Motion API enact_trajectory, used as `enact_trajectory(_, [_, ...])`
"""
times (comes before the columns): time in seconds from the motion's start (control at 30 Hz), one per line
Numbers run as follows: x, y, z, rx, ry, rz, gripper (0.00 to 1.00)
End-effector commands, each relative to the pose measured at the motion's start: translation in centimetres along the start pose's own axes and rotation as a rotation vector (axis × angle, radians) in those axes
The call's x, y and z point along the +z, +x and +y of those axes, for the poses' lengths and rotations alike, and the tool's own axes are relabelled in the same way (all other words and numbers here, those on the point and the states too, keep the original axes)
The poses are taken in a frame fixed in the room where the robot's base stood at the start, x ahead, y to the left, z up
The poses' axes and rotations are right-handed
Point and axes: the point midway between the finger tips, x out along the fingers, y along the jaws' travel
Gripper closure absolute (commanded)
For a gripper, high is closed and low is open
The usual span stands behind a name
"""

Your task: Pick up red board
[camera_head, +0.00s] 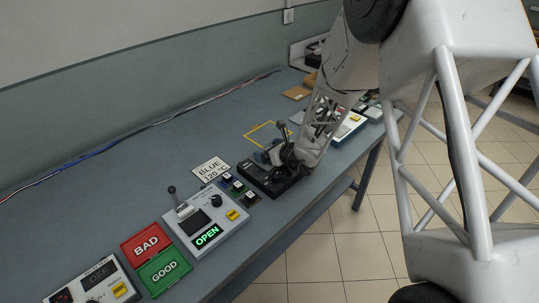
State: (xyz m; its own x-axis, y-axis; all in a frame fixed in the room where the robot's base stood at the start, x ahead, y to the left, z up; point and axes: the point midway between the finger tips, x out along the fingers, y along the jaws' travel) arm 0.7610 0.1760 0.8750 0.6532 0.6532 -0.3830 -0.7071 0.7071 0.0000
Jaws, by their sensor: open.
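My gripper (268,157) is dark and small in this view, low over the bench at the end of my white arm. It is open; nothing shows between its fingers. It is over or just behind a black block-like fixture (261,181); I cannot tell whether they touch. Small circuit boards (237,187) lie in a row left of the fixture, in dark, green and blue tones. I cannot make out a clearly red board; it may be hidden by my gripper or arm, or too small to tell.
A white sign reading BLUE 120 °C (211,169) is behind the boards. A tester showing OPEN (206,223), a red BAD panel (146,243), a green GOOD panel (165,271) and a white control box (95,283) stand nearer. A yellow outline (262,133) marks the bench.

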Motion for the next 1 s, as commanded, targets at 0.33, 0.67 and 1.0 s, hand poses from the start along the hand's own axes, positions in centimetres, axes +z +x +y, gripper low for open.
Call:
enact_trajectory(0.33, [0.01, 0.09, -0.01, 0.000, 0.000, 0.000, 0.04])
enact_trajectory(0.67, [0.02, 0.08, -0.01, 0.000, 0.000, 0.000, 0.20])
enact_trajectory(1.0, [0.03, 0.08, -0.02, 0.000, 0.000, 0.000, 0.62])
